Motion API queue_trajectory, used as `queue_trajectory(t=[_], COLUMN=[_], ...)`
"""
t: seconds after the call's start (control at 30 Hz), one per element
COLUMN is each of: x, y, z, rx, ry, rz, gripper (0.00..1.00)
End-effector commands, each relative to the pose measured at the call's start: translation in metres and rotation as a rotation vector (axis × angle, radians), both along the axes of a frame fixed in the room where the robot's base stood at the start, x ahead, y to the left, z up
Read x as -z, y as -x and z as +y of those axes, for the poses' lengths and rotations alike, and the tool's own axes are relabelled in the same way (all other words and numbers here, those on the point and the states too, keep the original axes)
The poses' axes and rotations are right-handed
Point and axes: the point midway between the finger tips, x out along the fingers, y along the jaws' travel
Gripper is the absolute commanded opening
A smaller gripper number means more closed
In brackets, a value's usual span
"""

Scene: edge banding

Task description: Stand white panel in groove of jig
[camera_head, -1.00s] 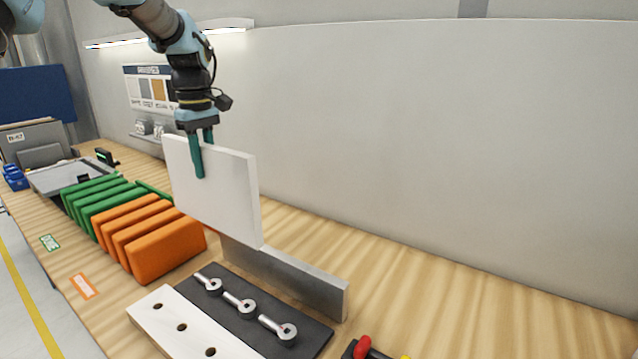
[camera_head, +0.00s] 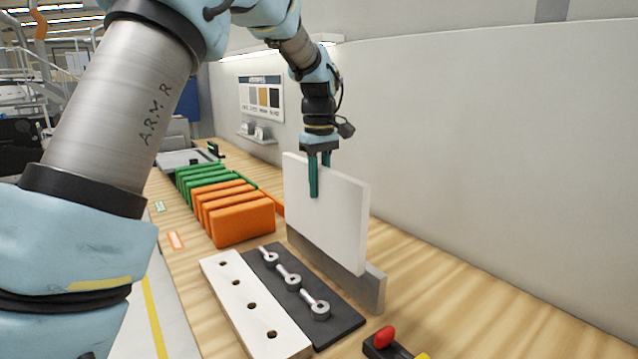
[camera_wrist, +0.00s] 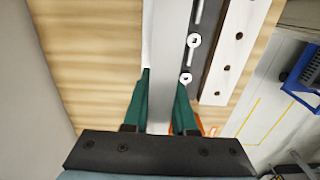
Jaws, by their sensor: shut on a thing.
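The white panel (camera_head: 328,212) hangs upright on edge in my gripper (camera_head: 318,181). My gripper is shut on its top edge, one finger on the near face and the other mostly hidden behind. The jig has a dark plate (camera_head: 330,313) with several toggle clamps (camera_head: 292,281) and a grey upright rail (camera_head: 372,287) behind them. The panel's lower edge overlaps the rail in the head view. I cannot tell whether they touch, and no groove is plain to see. In the wrist view, my gripper (camera_wrist: 162,85) is above the line of the rail.
A white board with holes (camera_head: 254,305) lies in front of the dark plate. Orange panels (camera_head: 243,221) and green panels (camera_head: 200,175) stand in a row to the left. A red-knobbed tool (camera_head: 384,340) is near right. Bare bench (camera_head: 455,305) lies right, with a wall behind.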

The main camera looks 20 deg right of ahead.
Motion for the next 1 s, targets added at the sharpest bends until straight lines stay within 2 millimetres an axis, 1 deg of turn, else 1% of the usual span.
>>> queue_trajectory(t=[0.03, 0.1, 0.7, 0.83, 1.0], x=[0.009, 0.016, 0.075, 0.083, 0.087], y=[0.000, 0.000, 0.000, 0.000, 0.000], z=[0.000, 0.000, 0.000, -0.001, -0.001], rx=[0.000, 0.000, 0.001, 0.001, 0.001], ry=[0.002, 0.002, 0.001, 0.002, 0.002], rz=[-0.001, -0.001, 0.000, -0.001, -0.001], gripper=[0.00, 0.00, 0.00, 0.00, 0.00])
